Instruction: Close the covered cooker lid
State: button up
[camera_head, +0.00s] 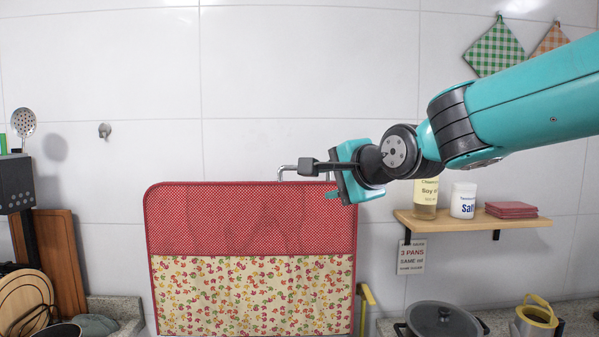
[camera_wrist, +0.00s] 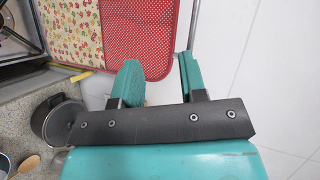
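The cooker lid (camera_head: 250,225) stands upright in a cover, with red dotted fabric above and a leaf-patterned pocket below. The covered lid also shows in the wrist view (camera_wrist: 137,35), beyond my gripper. My gripper (camera_head: 340,175) is near the lid's upper right corner in the head view. Part of the cooker top (camera_wrist: 15,40) with a burner shows at the wrist view's upper left.
A wall shelf (camera_head: 470,219) holds a bottle, a salt jar and red squares, below my arm. A dark lidded pot (camera_head: 440,320) and a watering can (camera_head: 536,318) stand at lower right. Boards (camera_head: 65,260) lean at left. The wall above the lid is mostly clear.

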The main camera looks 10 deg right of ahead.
jog(key=w+m+p, duration=0.1)
jog(key=w+p, duration=0.1)
jog(key=w, duration=0.4)
jog(key=w+a+m+t+p, duration=0.1)
jog(key=w+p, duration=0.2)
jog(key=w, duration=0.3)
jog(key=w+m+p, duration=0.1)
jog(key=w+p, duration=0.1)
jog(key=w, duration=0.5)
jog(key=shift+w+a+f+t+h, duration=0.1)
jog(key=shift+a+f+t+h, duration=0.1)
jog(key=shift+a+t+h, duration=0.15)
grip_shut()
jog(key=shift+d, duration=0.15)
jog(key=shift+f, duration=0.1)
